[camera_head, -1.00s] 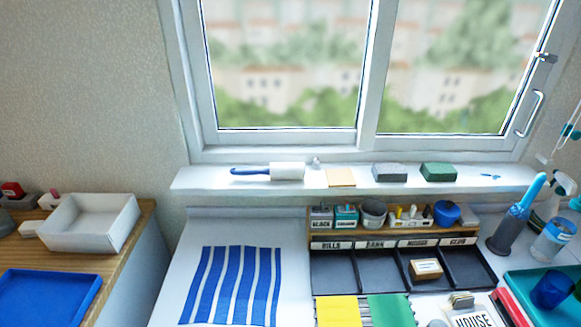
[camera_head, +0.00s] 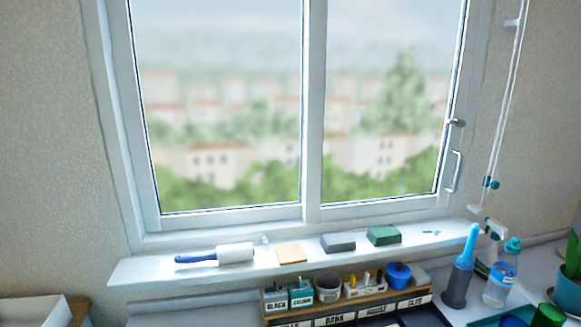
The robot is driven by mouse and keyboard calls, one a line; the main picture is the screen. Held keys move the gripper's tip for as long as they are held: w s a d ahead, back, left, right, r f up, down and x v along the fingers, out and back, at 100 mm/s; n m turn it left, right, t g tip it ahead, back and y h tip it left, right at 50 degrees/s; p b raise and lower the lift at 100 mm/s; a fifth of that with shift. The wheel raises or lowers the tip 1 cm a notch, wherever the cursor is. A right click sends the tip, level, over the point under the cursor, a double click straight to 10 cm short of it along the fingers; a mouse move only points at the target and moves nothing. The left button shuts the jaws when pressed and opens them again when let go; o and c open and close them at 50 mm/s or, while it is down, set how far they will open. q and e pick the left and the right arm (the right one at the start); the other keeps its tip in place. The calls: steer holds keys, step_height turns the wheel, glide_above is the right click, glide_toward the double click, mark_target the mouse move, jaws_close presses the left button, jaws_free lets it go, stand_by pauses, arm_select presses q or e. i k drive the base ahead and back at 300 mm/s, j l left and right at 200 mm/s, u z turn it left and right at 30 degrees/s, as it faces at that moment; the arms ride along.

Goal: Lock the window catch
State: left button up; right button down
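The window (camera_head: 315,110) has a white frame with two panes and a middle upright. The window catch (camera_head: 456,123) is a small metal piece on the right side of the frame. A white pull handle (camera_head: 453,172) sits just below it. The catch is too small to tell whether it is locked. Neither of my grippers is in view.
The sill (camera_head: 140,270) holds a blue-handled roller (camera_head: 234,253), a tan square (camera_head: 291,253), a grey block (camera_head: 338,242) and a green block (camera_head: 384,235). Below the catch stand a blue-topped tool (camera_head: 460,270) and a spray bottle (camera_head: 490,245). A cord (camera_head: 505,100) hangs right of the window.

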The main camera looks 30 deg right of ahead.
mark_target(456, 122)
steer(key=z, duration=1.9)
steer(key=i+l, duration=0.1)
steer(key=l, duration=0.3)
steer(key=i+l, duration=0.15)
steer(key=l, duration=0.25)
steer(key=i+l, duration=0.1)
steer(key=l, duration=0.35)
steer(key=i+l+u, duration=0.1)
steer(key=l, duration=0.3)
steer(key=i+l, duration=0.15)
steer(key=l, duration=0.25)
steer(key=i+l, duration=0.1)
steer(key=l, duration=0.3)
